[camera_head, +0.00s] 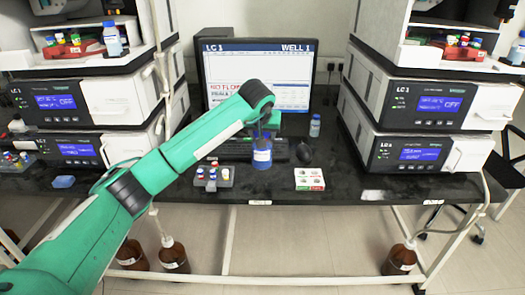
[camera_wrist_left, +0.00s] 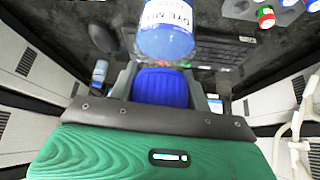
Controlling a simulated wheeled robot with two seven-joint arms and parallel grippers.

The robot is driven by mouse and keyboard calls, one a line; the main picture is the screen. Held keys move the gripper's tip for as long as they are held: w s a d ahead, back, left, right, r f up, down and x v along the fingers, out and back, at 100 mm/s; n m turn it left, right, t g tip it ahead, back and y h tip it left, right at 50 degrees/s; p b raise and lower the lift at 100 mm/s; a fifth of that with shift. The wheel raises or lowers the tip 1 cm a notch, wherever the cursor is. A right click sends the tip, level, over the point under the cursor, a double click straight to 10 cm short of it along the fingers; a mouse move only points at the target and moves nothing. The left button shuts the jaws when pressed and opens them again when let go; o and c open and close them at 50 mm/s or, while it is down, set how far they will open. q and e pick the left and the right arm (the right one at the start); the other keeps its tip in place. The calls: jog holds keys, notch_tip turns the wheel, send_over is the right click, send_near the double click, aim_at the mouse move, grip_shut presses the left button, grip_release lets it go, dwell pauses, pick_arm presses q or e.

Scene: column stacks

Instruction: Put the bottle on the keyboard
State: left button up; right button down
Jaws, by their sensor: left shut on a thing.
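My left gripper (camera_head: 265,132) is shut on a bottle with blue contents (camera_head: 262,157) and a white label. In the left wrist view the gripper (camera_wrist_left: 162,88) closes around its blue ribbed cap, and the bottle (camera_wrist_left: 166,38) points away from the camera. The bottle hangs about upright in front of the black keyboard (camera_head: 232,149), partly covering it. In the left wrist view the keyboard (camera_wrist_left: 212,50) shows beside and behind the bottle. I cannot tell whether the bottle touches anything below. My right gripper is not in view.
A monitor (camera_head: 290,92) stands behind the keyboard. A mouse (camera_head: 305,152) and a small blue-capped bottle (camera_head: 315,127) are to the right. A grey vial rack (camera_head: 214,178) and a white box (camera_head: 309,179) lie in front. Instrument stacks (camera_head: 424,148) flank the desk.

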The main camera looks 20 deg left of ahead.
aim_at(263, 150)
pick_arm(q)
notch_tip(263, 150, down, 6)
jog(key=shift+f, duration=0.1)
dwell(0.4)
jog(key=o, duration=1.3)
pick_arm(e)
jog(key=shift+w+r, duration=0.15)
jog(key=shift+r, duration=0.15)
